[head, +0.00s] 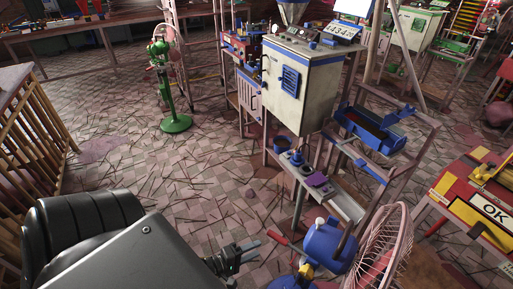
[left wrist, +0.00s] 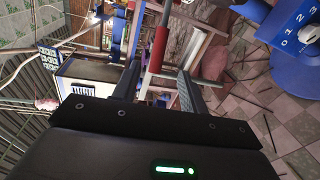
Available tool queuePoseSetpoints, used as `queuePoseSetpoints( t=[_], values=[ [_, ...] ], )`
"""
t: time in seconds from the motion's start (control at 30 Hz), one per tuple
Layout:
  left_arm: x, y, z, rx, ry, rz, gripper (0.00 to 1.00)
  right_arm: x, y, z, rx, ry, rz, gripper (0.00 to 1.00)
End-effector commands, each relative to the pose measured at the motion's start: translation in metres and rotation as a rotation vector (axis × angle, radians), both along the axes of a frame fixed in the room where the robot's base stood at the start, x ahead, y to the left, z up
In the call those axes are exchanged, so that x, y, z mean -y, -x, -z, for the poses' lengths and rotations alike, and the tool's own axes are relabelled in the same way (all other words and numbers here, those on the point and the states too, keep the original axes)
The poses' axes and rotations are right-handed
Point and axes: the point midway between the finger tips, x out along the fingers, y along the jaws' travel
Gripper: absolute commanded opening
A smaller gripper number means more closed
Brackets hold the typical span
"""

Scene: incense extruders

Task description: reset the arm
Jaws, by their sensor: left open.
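My left gripper (head: 254,251) shows at the bottom middle of the head view, beyond a large grey part of my own arm. Its two fingers are apart, with nothing held between them. In the left wrist view the open fingers (left wrist: 160,88) point at the extruder area, with a red handle (left wrist: 161,45) seen beyond them. In the head view the red lever (head: 278,237) is close to the right of the fingertips; I cannot tell whether they touch. My right gripper is not in view.
The cream extruder cabinet (head: 300,80) stands on a frame at centre. A blue machine (head: 328,245) and a pink fan (head: 385,250) are at lower right. A green fan (head: 172,100) stands behind; tiled floor is open at left centre.

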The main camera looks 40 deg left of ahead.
Motion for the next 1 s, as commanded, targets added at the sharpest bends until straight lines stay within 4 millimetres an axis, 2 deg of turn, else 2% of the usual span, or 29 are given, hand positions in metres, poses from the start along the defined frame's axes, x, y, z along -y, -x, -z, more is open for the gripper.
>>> queuePoseSetpoints(
  t=[0.47, 0.57, 0.67, 0.77, 0.8, 0.87, 0.9, 0.97, 1.0],
  values=[
    [0.0, 0.0, 0.0, 0.002, -0.006, 0.001, 0.43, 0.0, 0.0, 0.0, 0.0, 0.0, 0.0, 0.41],
    [0.0, 0.0, 0.001, 0.016, -0.07, 0.012, 0.43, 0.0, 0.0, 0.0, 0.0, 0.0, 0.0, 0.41],
    [-0.006, 0.002, 0.013, 0.021, -0.255, 0.034, 0.43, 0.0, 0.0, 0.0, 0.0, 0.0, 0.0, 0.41],
    [-0.021, 0.024, 0.065, -0.062, -0.55, 0.085, 0.43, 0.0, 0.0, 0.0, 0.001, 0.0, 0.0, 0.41],
    [-0.026, 0.04, 0.094, -0.117, -0.678, 0.127, 0.43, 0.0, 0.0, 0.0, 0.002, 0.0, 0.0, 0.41],
    [-0.032, 0.065, 0.136, -0.203, -0.861, 0.213, 0.43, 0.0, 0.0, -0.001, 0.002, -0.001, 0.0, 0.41],
    [-0.035, 0.084, 0.163, -0.261, -0.97, 0.282, 0.43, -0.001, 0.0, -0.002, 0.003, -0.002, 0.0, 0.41],
    [-0.036, 0.116, 0.2, -0.343, -1.113, 0.409, 0.43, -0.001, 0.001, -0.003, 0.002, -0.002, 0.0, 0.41],
    [-0.036, 0.138, 0.223, -0.395, -1.196, 0.504, 0.43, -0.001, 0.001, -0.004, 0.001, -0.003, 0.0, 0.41]
  ],
)
